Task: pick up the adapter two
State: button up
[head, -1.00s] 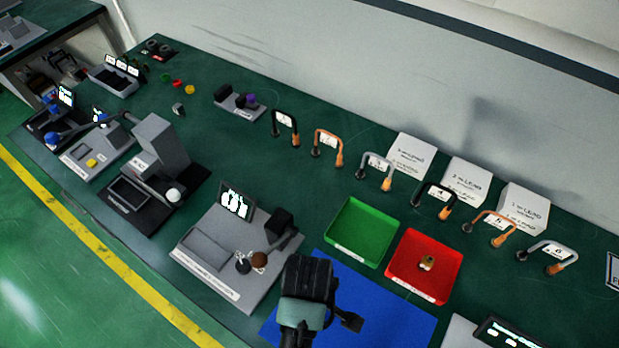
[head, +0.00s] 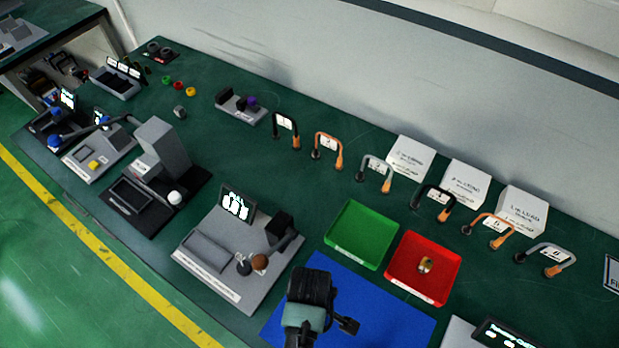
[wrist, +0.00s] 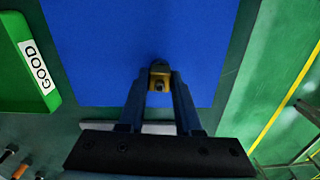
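In the head view my gripper (head: 348,326) hangs over the blue mat (head: 385,318), and my dark wrist hides part of it. In the wrist view two dark blue fingers (wrist: 160,80) close around a small brass-yellow piece (wrist: 159,70) with a grey centre. It sits between the fingertips, above the blue mat (wrist: 130,40). No label on it can be read, so I cannot tell whether it is adapter two. Another small brass-coloured part (head: 426,265) lies in the red tray (head: 405,283).
A green tray (head: 362,232) stands beside the red one; its GOOD label (wrist: 37,67) shows in the wrist view. A grey station with a screen (head: 215,258) is left of the mat. Several handles (head: 376,172) and white boxes (head: 411,157) line the back.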

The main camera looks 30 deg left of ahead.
grip_shut()
jog(key=shift+r, duration=0.1)
